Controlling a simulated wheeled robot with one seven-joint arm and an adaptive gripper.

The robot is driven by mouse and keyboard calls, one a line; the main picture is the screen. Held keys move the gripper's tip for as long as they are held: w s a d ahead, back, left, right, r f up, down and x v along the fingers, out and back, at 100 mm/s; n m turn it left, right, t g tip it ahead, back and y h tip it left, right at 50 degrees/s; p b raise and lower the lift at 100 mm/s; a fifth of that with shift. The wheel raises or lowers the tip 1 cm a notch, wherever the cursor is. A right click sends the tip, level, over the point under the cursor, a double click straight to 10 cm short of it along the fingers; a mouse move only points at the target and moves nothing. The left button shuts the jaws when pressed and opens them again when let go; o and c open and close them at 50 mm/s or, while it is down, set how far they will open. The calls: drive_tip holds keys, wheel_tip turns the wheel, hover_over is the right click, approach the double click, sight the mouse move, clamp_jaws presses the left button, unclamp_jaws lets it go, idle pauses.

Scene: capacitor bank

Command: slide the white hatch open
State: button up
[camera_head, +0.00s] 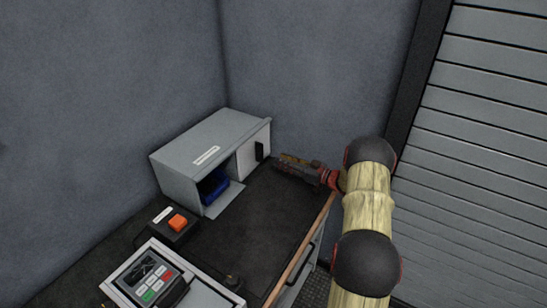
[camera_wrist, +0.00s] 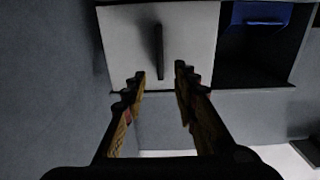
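The white hatch (camera_head: 253,152) covers the right part of the grey box's front, and the left part of the opening is uncovered. In the wrist view the white hatch (camera_wrist: 192,30) carries a dark upright bar handle (camera_wrist: 158,52); the handle (camera_head: 260,151) also shows in the head view. My gripper (camera_head: 283,162) is in front of the hatch, above the dark bench. In the wrist view my gripper (camera_wrist: 160,72) is open, with its fingertips apart on either side of the handle's lower end. I cannot tell whether they touch it.
A blue object (camera_head: 214,185) sits inside the uncovered part of the grey box (camera_head: 205,146). A wall lies behind, and a slatted shutter (camera_head: 480,130) at right.

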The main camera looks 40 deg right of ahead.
drive_tip(key=shift+v, duration=1.1)
drive_tip(key=w+a+r+m+h, duration=0.1)
drive_tip(key=w+a+r+h, duration=0.2)
drive_tip(key=r, duration=0.4)
drive_tip(key=w+a+r+h, duration=0.1)
drive_tip(key=w+r+h, duration=0.2)
drive_tip(key=w+r, duration=0.35)
drive_tip(key=s+a+r+m+g+h, duration=0.3)
drive_tip(key=s+a+r+g+h, duration=0.15)
drive_tip(key=s+a+r, duration=0.65)
drive_tip(key=s+a+f+g+y, duration=0.1)
drive_tip(key=s+a+g, duration=0.1)
drive_tip(key=s+a, duration=0.6)
drive_tip(key=s+a+f+g+y, duration=0.1)
drive_tip(key=s+a+f+g, duration=0.1)
drive_tip(key=s+a, duration=0.6)
drive_tip(key=s+a+f+g+y, duration=0.1)
drive_tip(key=s+a, duration=0.7)
drive_tip(key=s, duration=1)
drive_tip(key=shift+s+a+f+g+y, duration=0.15)
drive_tip(key=shift+s+f+g+y, duration=0.3)
drive_tip(key=shift+g, duration=0.3)
